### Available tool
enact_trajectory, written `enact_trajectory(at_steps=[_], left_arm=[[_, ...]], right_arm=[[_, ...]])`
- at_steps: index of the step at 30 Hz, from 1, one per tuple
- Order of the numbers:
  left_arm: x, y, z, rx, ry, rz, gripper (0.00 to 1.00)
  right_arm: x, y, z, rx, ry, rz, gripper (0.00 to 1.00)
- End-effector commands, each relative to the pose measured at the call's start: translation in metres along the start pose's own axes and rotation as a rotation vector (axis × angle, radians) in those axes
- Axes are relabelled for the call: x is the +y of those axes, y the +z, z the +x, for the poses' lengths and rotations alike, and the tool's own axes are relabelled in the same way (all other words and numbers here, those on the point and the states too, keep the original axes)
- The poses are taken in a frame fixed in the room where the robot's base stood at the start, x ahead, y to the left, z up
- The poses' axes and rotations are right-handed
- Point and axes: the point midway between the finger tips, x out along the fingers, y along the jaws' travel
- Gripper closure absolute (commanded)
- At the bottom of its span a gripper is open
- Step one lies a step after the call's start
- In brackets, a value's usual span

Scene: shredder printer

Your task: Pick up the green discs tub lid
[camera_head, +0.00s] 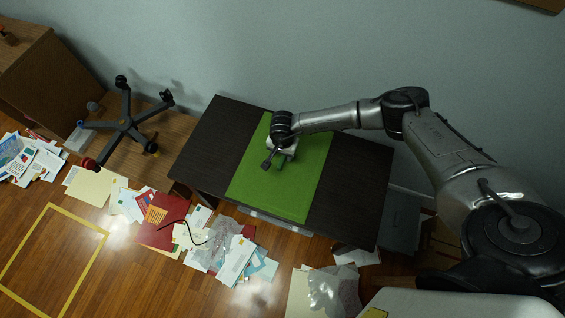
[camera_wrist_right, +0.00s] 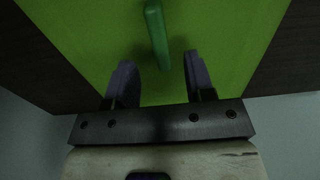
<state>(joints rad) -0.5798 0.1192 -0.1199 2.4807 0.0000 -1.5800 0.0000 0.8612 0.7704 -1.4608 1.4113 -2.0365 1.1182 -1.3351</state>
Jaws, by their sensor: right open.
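A narrow darker green piece (camera_wrist_right: 157,35), which I take to be the green lid seen edge-on or its raised bar, is on the bright green flat surface (camera_head: 257,180). In the right wrist view it runs from the top edge down toward the gap between my fingers. In the head view it is mostly hidden by the gripper. My right gripper (camera_wrist_right: 160,79) is open and empty, pointing down over the green surface; it also shows in the head view (camera_head: 279,160). I cannot tell whether its fingers reach around the piece. My left gripper is out of view.
The green surface lies on a dark tabletop (camera_head: 212,140) against the grey wall. Papers (camera_head: 237,260) and a plastic bag litter the wooden floor in front. An overturned chair base (camera_head: 127,124) is at the left. The dark tabletop is bare on both sides.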

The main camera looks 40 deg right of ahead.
Motion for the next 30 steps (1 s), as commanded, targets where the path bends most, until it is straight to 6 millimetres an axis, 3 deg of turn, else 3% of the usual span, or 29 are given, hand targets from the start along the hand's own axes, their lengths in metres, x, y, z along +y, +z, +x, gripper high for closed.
enact_trajectory(at_steps=[12,20,30], left_arm=[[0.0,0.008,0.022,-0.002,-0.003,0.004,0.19],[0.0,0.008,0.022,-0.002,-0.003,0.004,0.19],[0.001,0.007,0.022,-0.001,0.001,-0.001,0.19]], right_arm=[[0.0,0.002,0.049,-0.001,0.001,0.0,0.51],[0.0,0.001,0.05,-0.001,0.0,0.0,0.51],[0.0,0.001,0.049,-0.001,0.0,0.0,0.84]])
